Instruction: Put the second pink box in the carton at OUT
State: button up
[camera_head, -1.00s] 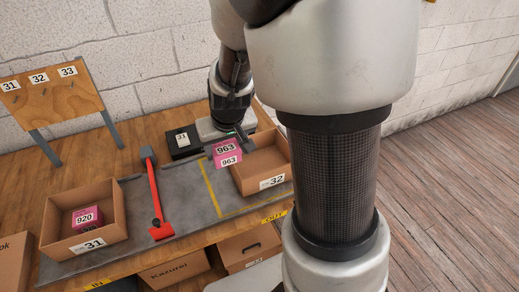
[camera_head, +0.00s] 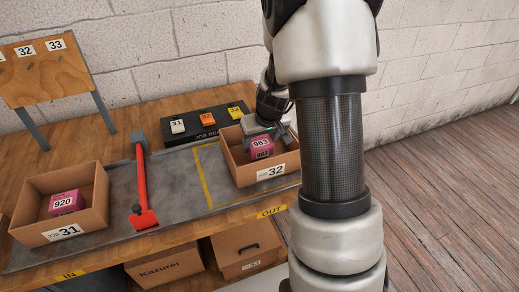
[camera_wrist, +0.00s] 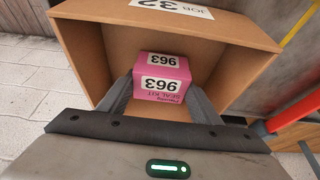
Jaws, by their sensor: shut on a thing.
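A pink box labelled 963 (camera_head: 261,147) is inside the open carton labelled 32 (camera_head: 238,172), which stands by the yellow OUT marking at the right end of the bench. My gripper (camera_head: 262,133) reaches into this carton from behind and is shut on the pink 963 box. In the wrist view the pink box (camera_wrist: 161,78) sits between the two fingers (camera_wrist: 160,100), with the carton's walls (camera_wrist: 85,50) around it. I cannot tell whether the box touches the carton floor. Another pink box labelled 920 (camera_head: 66,202) lies in the carton labelled 31 (camera_head: 92,217) at the left, by IN.
A black holder (camera_head: 188,133) with tags 31, 32 and 33 stands behind. A wooden board (camera_head: 45,72) stands at the back left. Boxes (camera_head: 165,268) sit below the bench.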

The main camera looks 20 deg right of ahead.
jog(key=shift+f, duration=1.1)
jog(key=shift+f+b, duration=0.25)
jog(key=shift+b, duration=0.1)
jog(key=o, duration=1.1)
jog(key=shift+r, duration=0.1)
jog(key=shift+c, duration=0.2)
